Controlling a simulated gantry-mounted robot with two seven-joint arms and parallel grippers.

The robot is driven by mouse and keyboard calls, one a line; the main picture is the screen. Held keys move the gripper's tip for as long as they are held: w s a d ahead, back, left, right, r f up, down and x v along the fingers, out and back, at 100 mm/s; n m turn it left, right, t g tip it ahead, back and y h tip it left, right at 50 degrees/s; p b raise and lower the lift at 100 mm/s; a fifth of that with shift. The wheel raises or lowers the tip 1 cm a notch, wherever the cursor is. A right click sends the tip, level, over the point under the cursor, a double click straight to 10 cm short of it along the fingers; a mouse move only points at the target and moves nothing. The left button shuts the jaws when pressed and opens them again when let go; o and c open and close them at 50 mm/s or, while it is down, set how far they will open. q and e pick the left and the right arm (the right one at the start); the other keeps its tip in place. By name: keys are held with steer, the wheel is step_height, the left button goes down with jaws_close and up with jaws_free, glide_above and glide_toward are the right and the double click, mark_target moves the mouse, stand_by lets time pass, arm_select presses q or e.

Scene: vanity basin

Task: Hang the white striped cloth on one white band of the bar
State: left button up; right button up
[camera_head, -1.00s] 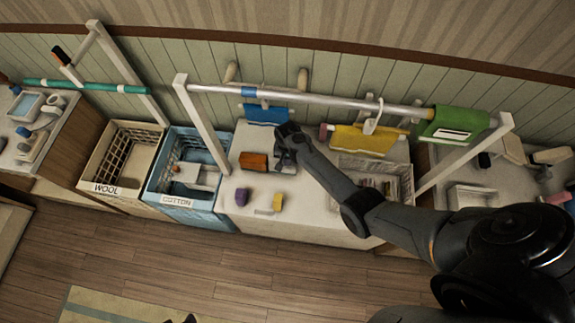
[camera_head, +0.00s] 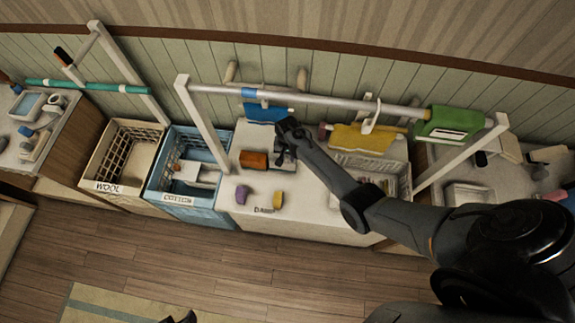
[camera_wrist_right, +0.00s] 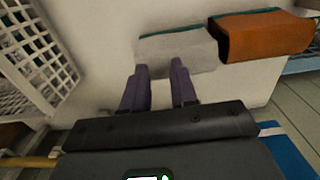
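The white striped cloth (camera_wrist_right: 172,52) lies on the white counter in the right wrist view, pale grey-white with a teal edge stripe. My right gripper (camera_wrist_right: 158,66) is open there. Its fingertips overlap the cloth's near edge; contact cannot be told. In the head view my right gripper (camera_head: 284,155) hides most of the cloth. A long pale bar (camera_head: 310,100) with a blue band runs above the counter. A teal bar (camera_head: 92,86) with white bands stands at the left. A dark tip at the bottom edge, apparently my left gripper (camera_head: 180,318), is mostly cut off.
An orange-brown folded cloth (camera_wrist_right: 262,38) lies right beside the striped one. Blue (camera_head: 267,114), yellow (camera_head: 360,140) and green (camera_head: 452,123) cloths hang behind and right. A white hanger (camera_head: 372,118) hangs on the pale bar. Wool (camera_head: 103,187) and cotton (camera_head: 178,200) baskets stand left.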

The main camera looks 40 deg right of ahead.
step_height(320, 180, up, 10)
steer(key=r, duration=0.1)
steer(key=s+a+f+n+g+h+p, duration=0.1)
steer(key=s+f, duration=0.3)
steer(key=s, duration=0.7)
steer(key=s+a+f+n+g, duration=0.1)
steer(key=s+f, duration=0.4)
steer(key=s, duration=0.6)
steer(key=s+a+r+n+t, duration=0.2)
steer(key=s+a+r+n, duration=0.3)
steer(key=r, duration=0.4)
steer(key=w+a+r+n+t, duration=0.1)
steer(key=a+r+n, duration=0.1)
steer(key=r, duration=0.4)
steer(key=w+a+r+n+t+y, duration=0.1)
steer(key=a+r+n+t, duration=0.1)
steer(key=r, duration=0.4)
steer(key=shift+n+t, duration=0.3)
steer(key=shift+n, duration=0.1)
